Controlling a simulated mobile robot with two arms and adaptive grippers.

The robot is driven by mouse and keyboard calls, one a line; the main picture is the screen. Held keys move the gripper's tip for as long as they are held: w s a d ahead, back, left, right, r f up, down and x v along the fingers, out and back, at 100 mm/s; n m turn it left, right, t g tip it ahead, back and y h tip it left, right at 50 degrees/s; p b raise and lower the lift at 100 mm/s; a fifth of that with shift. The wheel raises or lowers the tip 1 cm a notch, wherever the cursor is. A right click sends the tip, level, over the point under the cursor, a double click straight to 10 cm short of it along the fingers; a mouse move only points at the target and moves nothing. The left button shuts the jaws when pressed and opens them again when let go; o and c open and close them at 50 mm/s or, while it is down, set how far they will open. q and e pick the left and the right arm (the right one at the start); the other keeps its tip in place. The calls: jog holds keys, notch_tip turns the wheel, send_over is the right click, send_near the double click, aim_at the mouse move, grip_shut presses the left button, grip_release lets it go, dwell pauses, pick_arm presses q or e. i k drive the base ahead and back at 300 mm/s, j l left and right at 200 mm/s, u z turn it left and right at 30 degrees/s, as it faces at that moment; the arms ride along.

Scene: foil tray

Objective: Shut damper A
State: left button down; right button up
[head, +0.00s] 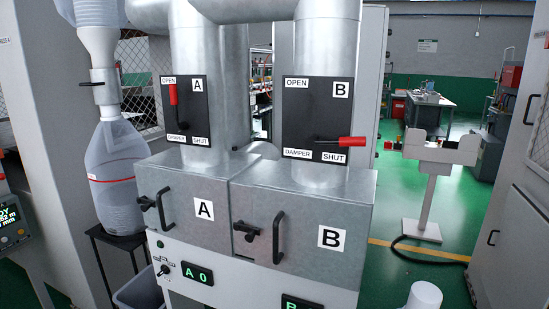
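Damper A's black plate (191,112) is on the left metal duct, with OPEN at its top and SHUT at its lower right. Its red lever handle (173,95) points straight up towards OPEN. Damper B's plate (305,105) is on the right duct. Its red handle (351,142) lies level, pointing right, just above SHUT. Neither of my grippers shows in the head view.
Below the ducts are metal box A (178,213) and box B (300,236), each with black handles and a latch. A clear plastic collection bag (108,185) hangs left. A grey stand (432,190) is on the right.

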aim_at(177, 126)
jog(key=i+j, duration=0.15)
jog(key=j, duration=0.25)
jog(key=i+j, duration=0.2)
jog(key=j, duration=0.15)
jog(key=i+j, duration=0.15)
jog(key=j, duration=0.25)
jog(key=i+j, duration=0.2)
jog(key=j, duration=0.15)
jog(key=i+j, duration=0.15)
jog(key=j, duration=0.25)
jog(key=i+j, duration=0.2)
jog(key=j, duration=0.2)
